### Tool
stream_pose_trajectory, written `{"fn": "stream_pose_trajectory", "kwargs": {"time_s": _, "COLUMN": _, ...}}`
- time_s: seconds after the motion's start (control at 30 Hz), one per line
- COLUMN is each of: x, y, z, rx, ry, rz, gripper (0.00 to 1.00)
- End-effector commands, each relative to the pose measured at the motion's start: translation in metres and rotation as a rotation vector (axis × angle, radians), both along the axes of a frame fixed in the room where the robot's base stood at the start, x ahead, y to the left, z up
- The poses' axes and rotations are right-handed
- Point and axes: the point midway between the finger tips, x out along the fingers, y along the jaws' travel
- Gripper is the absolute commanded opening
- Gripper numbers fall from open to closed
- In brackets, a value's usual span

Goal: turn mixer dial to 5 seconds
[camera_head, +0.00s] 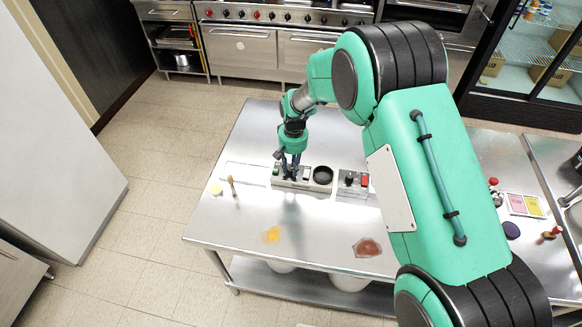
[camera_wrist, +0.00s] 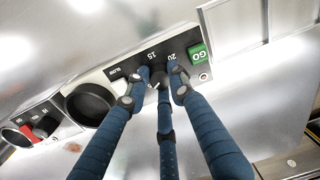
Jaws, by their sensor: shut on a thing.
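The mixer is a low pale box with a black face, on the steel table in the head view (camera_head: 306,184). It has a round black cup (camera_head: 322,175), also large in the wrist view (camera_wrist: 88,104). Its small dark dial (camera_wrist: 158,77) sits between the cup and a green GO button (camera_wrist: 198,54), with the numbers 15 and 20 readable near it. My gripper (camera_wrist: 160,84) has its blue fingers closed around the dial. In the head view my gripper (camera_head: 291,175) points down onto the mixer. The fingers hide much of the dial and any other numbers; its exact setting cannot be read.
A second box with a black knob and red switch (camera_head: 354,184) stands just right of the mixer. A yellow patch (camera_head: 271,234), a reddish-brown patch (camera_head: 367,247) and a small upright brown item (camera_head: 232,186) are on the table (camera_head: 225,225). My arm covers the table's right middle.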

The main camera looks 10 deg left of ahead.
Motion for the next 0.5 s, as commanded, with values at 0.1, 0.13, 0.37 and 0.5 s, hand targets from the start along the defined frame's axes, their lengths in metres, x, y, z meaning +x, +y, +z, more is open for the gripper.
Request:
{"fn": "stream_pose_trajectory", "kwargs": {"time_s": 0.1, "x": -0.0015, "y": -0.0003, "z": -0.0009, "rx": -0.001, "ry": 0.003, "rz": 0.0, "gripper": 0.35}}
{"fn": "stream_pose_trajectory", "kwargs": {"time_s": 0.13, "x": -0.0014, "y": -0.0002, "z": -0.0008, "rx": -0.001, "ry": 0.003, "rz": 0.001, "gripper": 0.41}}
{"fn": "stream_pose_trajectory", "kwargs": {"time_s": 0.37, "x": -0.0007, "y": 0.0, "z": -0.0004, "rx": -0.001, "ry": 0.002, "rz": 0.001, "gripper": 0.42}}
{"fn": "stream_pose_trajectory", "kwargs": {"time_s": 0.5, "x": -0.0004, "y": 0.0, "z": 0.001, "rx": 0.0, "ry": 0.001, "rz": 0.001, "gripper": 0.42}}
